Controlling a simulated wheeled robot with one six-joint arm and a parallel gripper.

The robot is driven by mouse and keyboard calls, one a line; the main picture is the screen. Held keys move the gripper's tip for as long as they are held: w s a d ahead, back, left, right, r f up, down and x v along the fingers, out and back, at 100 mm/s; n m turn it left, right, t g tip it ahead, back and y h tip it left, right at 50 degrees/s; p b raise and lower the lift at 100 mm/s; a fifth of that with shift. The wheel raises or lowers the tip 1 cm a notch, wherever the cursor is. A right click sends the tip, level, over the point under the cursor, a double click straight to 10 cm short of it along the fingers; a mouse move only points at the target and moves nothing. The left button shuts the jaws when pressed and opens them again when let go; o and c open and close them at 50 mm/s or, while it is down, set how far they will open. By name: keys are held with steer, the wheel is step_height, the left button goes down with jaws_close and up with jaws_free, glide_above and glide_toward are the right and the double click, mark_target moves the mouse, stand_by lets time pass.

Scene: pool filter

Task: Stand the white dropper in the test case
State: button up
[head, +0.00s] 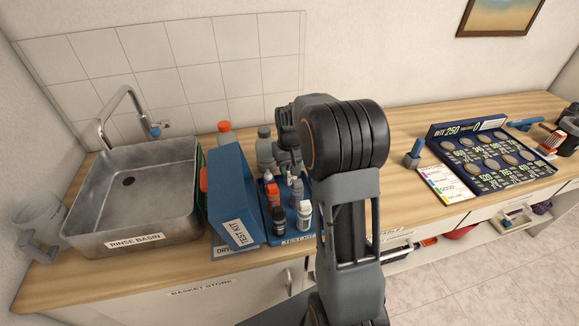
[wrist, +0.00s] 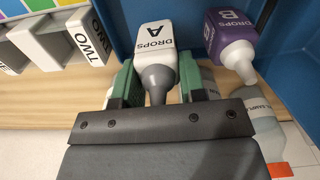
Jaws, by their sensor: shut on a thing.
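My gripper (wrist: 157,75) is shut on the white dropper (wrist: 155,42), a white bottle marked DROPS A with a grey nozzle. The green fingers are on either side of it. In the head view my arm hides most of the gripper and the dropper. The blue test case (head: 262,217) stands open in the middle of the counter, with several small bottles in it and my gripper over its back part. A blue wall (wrist: 284,70) shows in the wrist view beside the dropper. I cannot tell whether the dropper's base touches the case floor.
A purple bottle (wrist: 229,45) marked DROPS B is close right of the dropper. A pale bottle (wrist: 266,128) is nearer. White blocks (wrist: 75,42) marked TWO are at left. The rinse basin (head: 137,195) is left of the case; a dark blue board (head: 490,160) is at right.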

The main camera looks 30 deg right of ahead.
steer(key=shift+f+b, duration=0.4)
steer(key=shift+f, duration=0.25)
steer(key=o, duration=1.5)
steer(key=shift+r, duration=0.1)
steer(key=shift+r+p, duration=3.4)
steer(key=shift+r, duration=1)
